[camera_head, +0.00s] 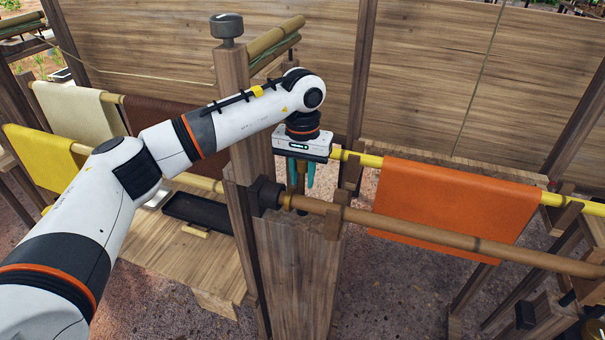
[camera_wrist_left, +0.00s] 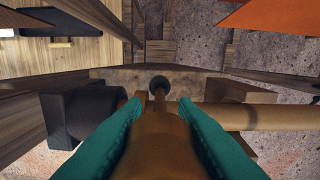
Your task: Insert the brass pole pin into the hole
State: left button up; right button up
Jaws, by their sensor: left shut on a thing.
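My left gripper (camera_head: 302,183) has teal fingers and points down over a wooden post beside the near pole. In the left wrist view its fingers (camera_wrist_left: 160,108) are shut on the brass pole pin (camera_wrist_left: 158,148), which narrows to a thin shaft away from the camera. The pin also shows between the fingers in the head view (camera_head: 300,178), pointing down. A dark round spot (camera_wrist_left: 159,84) lies at the shaft's far end; I cannot tell whether it is the hole or the pin's tip. My right gripper is out of view.
The near pole (camera_head: 440,234) runs right from a black fitting (camera_head: 266,196) by a tall post (camera_head: 234,110). An orange sheet (camera_head: 455,205) hangs on a yellow pole behind it. A black tray (camera_head: 197,212) lies on the bench at left.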

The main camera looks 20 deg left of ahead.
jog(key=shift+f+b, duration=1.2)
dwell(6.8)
